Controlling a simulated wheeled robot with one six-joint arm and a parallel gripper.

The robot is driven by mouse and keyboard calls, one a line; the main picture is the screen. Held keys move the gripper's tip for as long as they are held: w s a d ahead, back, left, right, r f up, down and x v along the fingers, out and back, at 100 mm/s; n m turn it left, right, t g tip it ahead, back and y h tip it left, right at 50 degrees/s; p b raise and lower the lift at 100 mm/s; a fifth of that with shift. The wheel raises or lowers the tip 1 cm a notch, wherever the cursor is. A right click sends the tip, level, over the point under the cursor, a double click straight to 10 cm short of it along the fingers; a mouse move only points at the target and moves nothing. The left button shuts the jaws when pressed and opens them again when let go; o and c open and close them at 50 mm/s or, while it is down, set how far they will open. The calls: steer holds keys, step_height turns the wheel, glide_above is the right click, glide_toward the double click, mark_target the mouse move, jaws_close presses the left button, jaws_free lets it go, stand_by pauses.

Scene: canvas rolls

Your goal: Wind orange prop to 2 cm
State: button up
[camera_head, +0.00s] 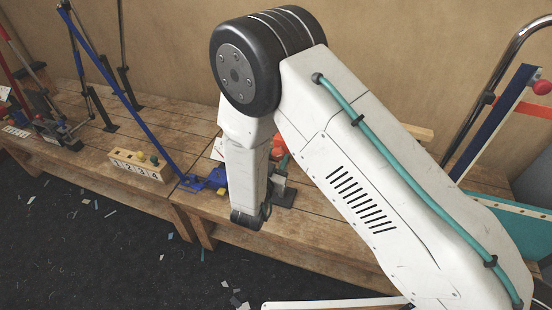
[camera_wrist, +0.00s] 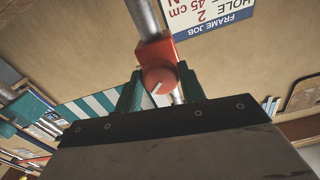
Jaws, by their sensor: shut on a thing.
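In the wrist view, an orange-red block with a round knob (camera_wrist: 158,80) sits on a grey metal rod (camera_wrist: 143,18). The knob's face carries a white pointer line. My gripper (camera_wrist: 159,88) has its green fingers on either side of the knob and is shut on it. In the head view, my arm hides most of the gripper and the prop; a patch of orange (camera_head: 279,147) shows just right of the arm's lower link, above a dark base plate (camera_head: 284,197) on the bench.
A sign reading "FRAME JOB" (camera_wrist: 215,14) is behind the rod. On the wooden bench (camera_head: 100,165) stand a blue prop (camera_head: 140,120) and a numbered wooden block (camera_head: 140,166). Scraps litter the dark floor.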

steer(key=m, duration=1.3)
steer(key=shift+m, duration=0.3)
stand_by(0.5)
steer(key=o, duration=0.9)
steer(key=shift+o, duration=0.2)
steer(key=v, duration=0.7)
steer(key=shift+s+a, duration=0.2)
steer(key=shift+s, duration=0.15)
steer(key=shift+r, duration=0.1)
